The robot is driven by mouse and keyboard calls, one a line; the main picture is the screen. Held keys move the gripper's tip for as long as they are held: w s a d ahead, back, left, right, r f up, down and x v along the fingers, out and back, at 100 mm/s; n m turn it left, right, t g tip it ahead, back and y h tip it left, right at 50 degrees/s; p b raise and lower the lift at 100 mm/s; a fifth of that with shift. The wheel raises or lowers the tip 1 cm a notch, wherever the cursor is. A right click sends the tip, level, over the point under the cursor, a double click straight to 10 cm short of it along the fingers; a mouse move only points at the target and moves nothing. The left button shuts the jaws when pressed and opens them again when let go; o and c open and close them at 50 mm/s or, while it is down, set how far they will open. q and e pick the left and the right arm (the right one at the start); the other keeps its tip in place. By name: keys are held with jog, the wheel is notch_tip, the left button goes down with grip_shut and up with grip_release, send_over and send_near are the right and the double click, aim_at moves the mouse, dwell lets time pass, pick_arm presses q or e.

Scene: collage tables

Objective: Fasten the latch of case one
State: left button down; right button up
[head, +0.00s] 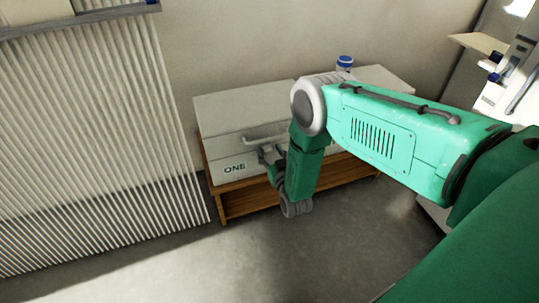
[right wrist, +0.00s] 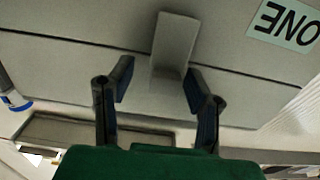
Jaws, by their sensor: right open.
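Case one (head: 230,113) is a pale grey box with a green "ONE" label, standing shut on a low wooden bench. The label shows upside down in the right wrist view (right wrist: 286,24). The latch (right wrist: 174,48) is a grey flap on the case front, crossing a seam. I cannot tell how far it stands out from the front. My right gripper (head: 268,156) is at the case front, right of the label. In the right wrist view it (right wrist: 158,88) is open, its fingers on either side of the latch's end, with nothing held. My left gripper is out of view.
A carrying handle (head: 265,134) is on the case. Another pale case (head: 385,84) stands to the right, mostly behind my right arm. A blue-capped container (head: 344,62) stands behind. A ribbed white panel (head: 95,130) is at left. The floor in front is clear.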

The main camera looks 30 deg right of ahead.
jog(key=shift+a+r, duration=0.15)
jog(key=shift+a, duration=0.15)
jog(key=shift+c, duration=0.4)
jog(key=shift+a+r, duration=0.1)
jog(key=shift+a, duration=0.15)
jog(key=c, duration=0.9)
jog(key=shift+w+d+r+g+y+p, duration=0.2)
jog(key=shift+d+r+g+y+p, duration=0.1)
jog(key=shift+p, duration=0.45)
jog(key=shift+w+f+g+p, duration=0.1)
jog(key=shift+w+g+p, duration=0.1)
jog(key=shift+g+p, duration=0.3)
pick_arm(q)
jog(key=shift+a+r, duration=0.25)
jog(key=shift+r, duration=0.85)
pick_arm(e)
jog(key=shift+f, duration=0.15)
jog(key=o, duration=0.9)
jog(key=shift+o, duration=0.4)
jog(key=shift+w, duration=0.1)
